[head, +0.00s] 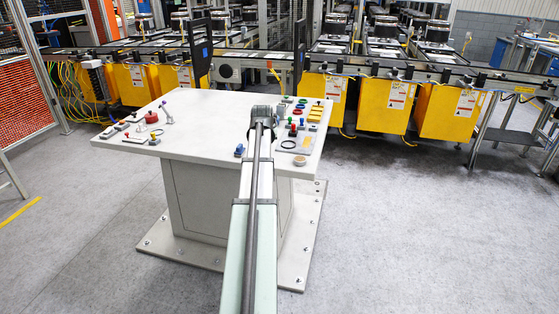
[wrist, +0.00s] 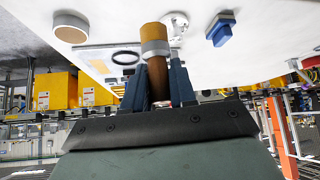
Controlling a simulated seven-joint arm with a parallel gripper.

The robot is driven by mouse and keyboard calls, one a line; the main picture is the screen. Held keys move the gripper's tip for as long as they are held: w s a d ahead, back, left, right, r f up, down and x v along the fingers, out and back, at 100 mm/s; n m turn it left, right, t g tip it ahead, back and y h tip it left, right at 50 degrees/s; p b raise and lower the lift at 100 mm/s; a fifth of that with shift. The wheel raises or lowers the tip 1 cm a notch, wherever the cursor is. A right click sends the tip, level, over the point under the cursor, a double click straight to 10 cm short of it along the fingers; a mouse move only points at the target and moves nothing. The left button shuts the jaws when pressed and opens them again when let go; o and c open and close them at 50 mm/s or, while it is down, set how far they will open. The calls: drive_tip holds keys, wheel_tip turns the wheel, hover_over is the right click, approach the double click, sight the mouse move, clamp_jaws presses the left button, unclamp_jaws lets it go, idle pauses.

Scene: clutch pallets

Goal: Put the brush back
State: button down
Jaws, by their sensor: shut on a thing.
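The brush (wrist: 155,72) shows in the wrist view as a brown wooden cylinder with a silver band. My gripper (wrist: 160,88) is shut on it, with a dark finger on each side of the wood. The band points toward the pale table top (wrist: 265,50). A small white and grey piece (wrist: 178,22) lies just beyond the band; I cannot tell whether it is part of the brush. In the head view my arm reaches over the table top (head: 205,125), and its wrist hides the fingers and the brush.
A round tan-rimmed cup (head: 299,160), a black ring (head: 289,144) and a blue block (head: 240,151) lie close around my gripper. Yellow pieces (head: 316,112) and a red piece (head: 152,117) are farther off. The table's middle left is clear.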

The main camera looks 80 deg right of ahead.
drive_tip(key=shift+s+d+r, duration=1.3)
drive_tip(key=shift+s+d, duration=0.6)
drive_tip(key=shift+d, duration=2.05)
drive_tip(key=shift+f, duration=4.9)
drive_tip(key=shift+f, duration=0.1)
drive_tip(key=c, duration=0.9)
unclamp_jaws()
drive_tip(key=v, duration=1.2)
